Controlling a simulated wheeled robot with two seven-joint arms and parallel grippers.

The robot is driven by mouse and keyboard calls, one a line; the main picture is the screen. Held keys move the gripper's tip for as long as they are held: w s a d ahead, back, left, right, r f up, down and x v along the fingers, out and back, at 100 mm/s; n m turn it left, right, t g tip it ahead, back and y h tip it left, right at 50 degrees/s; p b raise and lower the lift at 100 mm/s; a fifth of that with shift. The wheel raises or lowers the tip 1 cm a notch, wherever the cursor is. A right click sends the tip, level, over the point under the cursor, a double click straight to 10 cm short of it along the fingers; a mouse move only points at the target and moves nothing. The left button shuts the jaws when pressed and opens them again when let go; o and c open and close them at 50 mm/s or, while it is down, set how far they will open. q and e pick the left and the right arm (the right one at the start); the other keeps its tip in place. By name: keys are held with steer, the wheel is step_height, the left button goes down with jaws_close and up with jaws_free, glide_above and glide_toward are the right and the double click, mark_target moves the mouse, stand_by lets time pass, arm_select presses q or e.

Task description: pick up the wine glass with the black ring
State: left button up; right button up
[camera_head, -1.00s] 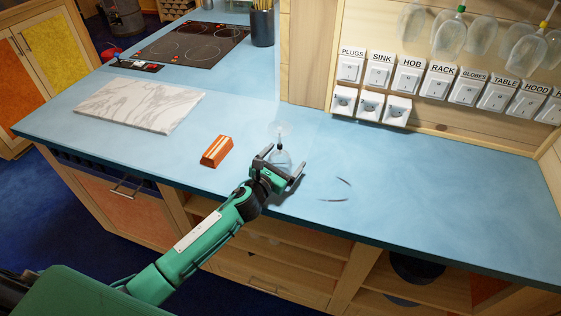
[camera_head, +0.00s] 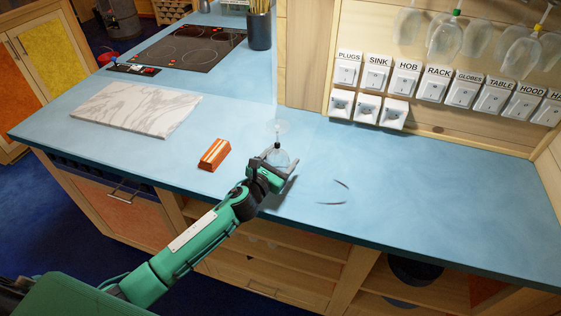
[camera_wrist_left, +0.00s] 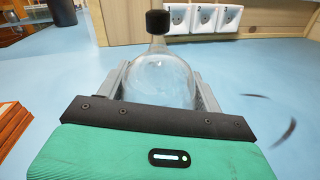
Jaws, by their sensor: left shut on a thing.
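The wine glass (camera_head: 280,157) is clear, with its bowl toward my left gripper and its round foot higher up in the head view. The left wrist view shows its bowl (camera_wrist_left: 160,80) between the two grey fingers, and the black ring (camera_wrist_left: 157,22) on the stem above it. The glass looks upside down, bowl below. My left gripper (camera_head: 281,163) is shut on the bowl, low over the blue counter. Whether the rim touches the counter is hidden by the gripper. My right gripper is in neither view.
An orange-brown striped block (camera_head: 214,155) lies on the counter (camera_head: 420,200) left of the gripper. A marble board (camera_head: 135,108) and a hob (camera_head: 185,48) are farther left. Thin dark curved marks (camera_head: 332,203) show to the right. Glasses (camera_head: 445,38) hang above the switches.

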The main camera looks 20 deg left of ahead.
mark_target(281, 123)
arm_select(q)
step_height(281, 123, up, 17)
steer(key=shift+r+p, duration=0.1)
steer(key=shift+p, duration=0.35)
steer(key=shift+r, duration=0.6)
